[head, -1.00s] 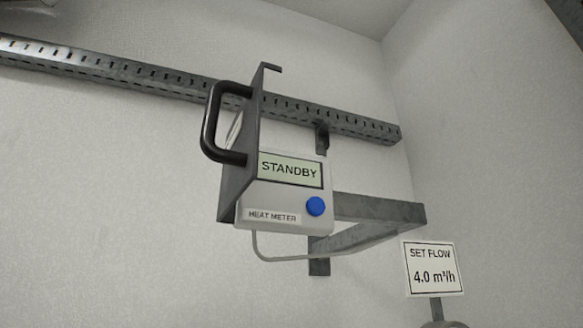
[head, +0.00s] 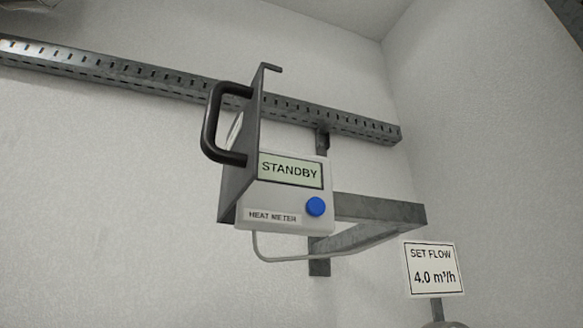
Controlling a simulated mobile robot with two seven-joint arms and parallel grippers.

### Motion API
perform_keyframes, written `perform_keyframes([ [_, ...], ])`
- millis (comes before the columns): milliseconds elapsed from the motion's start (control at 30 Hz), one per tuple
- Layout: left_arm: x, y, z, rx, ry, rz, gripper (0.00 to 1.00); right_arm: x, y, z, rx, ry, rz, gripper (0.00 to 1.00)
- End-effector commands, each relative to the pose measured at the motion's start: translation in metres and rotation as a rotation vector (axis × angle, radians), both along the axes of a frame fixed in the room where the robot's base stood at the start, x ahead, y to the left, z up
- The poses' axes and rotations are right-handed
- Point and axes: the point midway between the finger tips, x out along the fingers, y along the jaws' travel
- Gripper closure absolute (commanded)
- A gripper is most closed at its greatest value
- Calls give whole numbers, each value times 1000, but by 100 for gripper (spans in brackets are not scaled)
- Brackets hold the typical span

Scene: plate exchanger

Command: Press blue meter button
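The heat meter (head: 288,222) is a pale grey box mounted on the wall, in the middle of the head view. Its display (head: 290,171) reads STANDBY. The round blue button (head: 315,206) is on its lower right front and shows unobstructed. A dark metal plate (head: 240,165) with a black handle (head: 211,125) stands at the meter's left side and hides part of that edge. Neither of my grippers is in view.
A slotted metal rail (head: 130,78) crosses the wall behind the meter. A metal bracket (head: 378,209) juts out to the right. A SET FLOW 4.0 m³/h sign (head: 434,270) stands at the lower right. A cable (head: 262,253) hangs below the meter.

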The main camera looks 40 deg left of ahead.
Motion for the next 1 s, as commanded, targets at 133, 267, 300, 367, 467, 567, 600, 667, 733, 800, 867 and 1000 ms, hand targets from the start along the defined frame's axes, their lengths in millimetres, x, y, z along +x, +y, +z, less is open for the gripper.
perform_keyframes([
  [133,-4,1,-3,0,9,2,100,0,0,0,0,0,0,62],
  [267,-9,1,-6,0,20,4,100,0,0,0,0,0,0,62],
  [300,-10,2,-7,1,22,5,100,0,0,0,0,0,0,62],
  [367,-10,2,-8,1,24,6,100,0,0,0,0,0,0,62],
  [467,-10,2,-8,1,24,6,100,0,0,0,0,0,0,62],
  [567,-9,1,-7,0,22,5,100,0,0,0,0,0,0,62],
  [600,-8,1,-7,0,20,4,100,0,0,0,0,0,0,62],
  [667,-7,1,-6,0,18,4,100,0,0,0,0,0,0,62],
  [733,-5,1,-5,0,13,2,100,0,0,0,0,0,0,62],
  [800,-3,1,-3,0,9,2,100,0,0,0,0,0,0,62],
  [867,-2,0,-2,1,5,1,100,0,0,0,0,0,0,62],
  [1000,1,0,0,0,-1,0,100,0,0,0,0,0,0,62],
])
